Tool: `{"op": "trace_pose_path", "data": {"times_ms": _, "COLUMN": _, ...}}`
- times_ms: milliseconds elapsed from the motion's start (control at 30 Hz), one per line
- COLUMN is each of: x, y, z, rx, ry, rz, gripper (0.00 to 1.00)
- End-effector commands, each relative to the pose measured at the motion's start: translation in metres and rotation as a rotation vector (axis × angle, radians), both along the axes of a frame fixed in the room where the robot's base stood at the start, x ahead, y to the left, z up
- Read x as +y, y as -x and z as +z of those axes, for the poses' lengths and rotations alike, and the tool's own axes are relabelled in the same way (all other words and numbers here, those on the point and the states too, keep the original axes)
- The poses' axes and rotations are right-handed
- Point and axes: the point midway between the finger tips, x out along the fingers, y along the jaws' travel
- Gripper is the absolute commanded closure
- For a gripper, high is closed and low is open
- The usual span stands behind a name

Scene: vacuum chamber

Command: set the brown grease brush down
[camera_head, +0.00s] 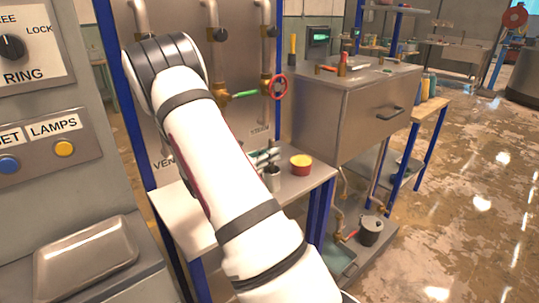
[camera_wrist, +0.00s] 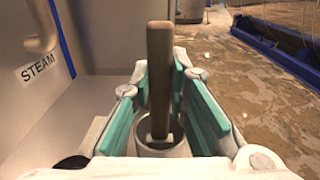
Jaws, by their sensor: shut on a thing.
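The brown grease brush (camera_wrist: 160,75) stands about upright between the green finger pads of my gripper (camera_wrist: 168,105) in the wrist view. My gripper is shut on its handle. The brush's lower end is at the opening of a grey round cup (camera_wrist: 172,150); I cannot tell how deep it sits or whether it touches the cup. In the head view my gripper (camera_head: 264,157) is partly hidden behind my white arm, over the small table (camera_head: 310,187). A grey cup (camera_head: 272,179) shows just below it. I cannot make out the brush in that view.
A red valve wheel (camera_head: 277,87) and pipes are behind. A steel cabinet (camera_head: 355,110) stands to the right. A pot (camera_head: 370,230) is on the low shelf. The table's front left is bare.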

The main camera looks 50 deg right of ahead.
Motion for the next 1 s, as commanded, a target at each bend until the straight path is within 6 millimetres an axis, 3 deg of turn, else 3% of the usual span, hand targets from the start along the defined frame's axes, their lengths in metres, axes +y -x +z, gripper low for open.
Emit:
{"op": "trace_pose_path", "data": {"times_ms": 167, "x": 0.0, "y": 0.0, "z": -0.002, "rx": -0.001, "ry": -0.002, "rz": 0.0, "gripper": 1.0}}
{"op": "trace_pose_path", "data": {"times_ms": 200, "x": 0.0, "y": 0.0, "z": -0.002, "rx": -0.001, "ry": -0.003, "rz": 0.0, "gripper": 0.8}}
{"op": "trace_pose_path", "data": {"times_ms": 267, "x": 0.0, "y": 0.0, "z": -0.002, "rx": 0.0, "ry": -0.002, "rz": 0.0, "gripper": 0.67}}
{"op": "trace_pose_path", "data": {"times_ms": 300, "x": 0.0, "y": 0.0, "z": -0.002, "rx": 0.0, "ry": -0.002, "rz": 0.0, "gripper": 0.65}}
{"op": "trace_pose_path", "data": {"times_ms": 667, "x": 0.005, "y": -0.001, "z": -0.001, "rx": -0.001, "ry": -0.002, "rz": 0.001, "gripper": 0.65}}
{"op": "trace_pose_path", "data": {"times_ms": 767, "x": 0.016, "y": -0.005, "z": -0.001, "rx": -0.001, "ry": -0.001, "rz": 0.003, "gripper": 0.65}}
{"op": "trace_pose_path", "data": {"times_ms": 1000, "x": 0.062, "y": -0.016, "z": 0.0, "rx": -0.001, "ry": -0.002, "rz": 0.004, "gripper": 0.65}}
